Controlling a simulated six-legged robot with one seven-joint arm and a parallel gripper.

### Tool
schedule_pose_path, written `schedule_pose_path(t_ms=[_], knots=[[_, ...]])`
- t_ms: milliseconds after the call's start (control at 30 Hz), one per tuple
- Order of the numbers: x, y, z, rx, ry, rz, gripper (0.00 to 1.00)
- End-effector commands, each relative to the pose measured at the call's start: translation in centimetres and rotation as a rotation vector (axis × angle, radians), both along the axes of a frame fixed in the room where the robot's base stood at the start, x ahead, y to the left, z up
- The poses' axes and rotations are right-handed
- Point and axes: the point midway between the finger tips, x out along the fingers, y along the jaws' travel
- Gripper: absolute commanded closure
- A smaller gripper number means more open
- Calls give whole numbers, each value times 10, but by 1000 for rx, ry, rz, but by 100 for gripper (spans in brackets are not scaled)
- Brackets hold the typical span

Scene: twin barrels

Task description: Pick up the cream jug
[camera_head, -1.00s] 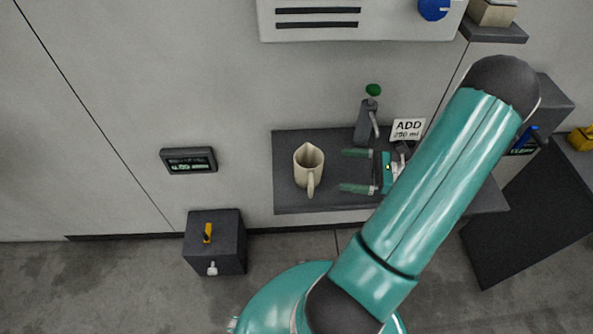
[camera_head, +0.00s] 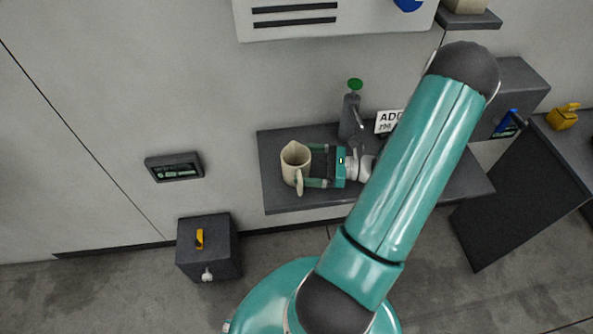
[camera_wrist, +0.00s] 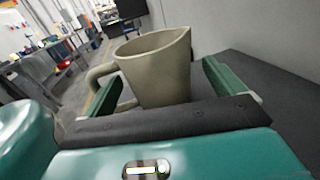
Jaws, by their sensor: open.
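The cream jug (camera_head: 293,160) stands upright on a dark grey shelf (camera_head: 275,196) against the wall, its handle toward the front. It also shows in the wrist view (camera_wrist: 160,65), ahead of the palm, with the handle on the left. My gripper (camera_head: 313,166) reaches in from the right at jug height. Its two green fingers are apart, one on the wall side and one on the front side of the jug. In the wrist view, the jug's body sits between the open fingers (camera_wrist: 165,85), with the handle close to the left finger. Whether that finger touches the handle is unclear.
A dark tap with a green knob (camera_head: 354,86) and an ADD sign (camera_head: 388,121) stand behind my gripper. A wall display (camera_head: 174,167) hangs left of the shelf. A dark box with a yellow lever (camera_head: 199,239) stands lower left. The shelf left of the jug is narrow.

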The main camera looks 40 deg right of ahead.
Motion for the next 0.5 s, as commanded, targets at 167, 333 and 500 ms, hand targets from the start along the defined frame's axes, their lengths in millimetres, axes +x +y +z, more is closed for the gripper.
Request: schedule_pose_path(t_ms=[167,333,500], knots=[[18,24,1,1,-2,5,6],[31,34,0,1,-1,2,6],[31,34,0,1,-1,1,6]])
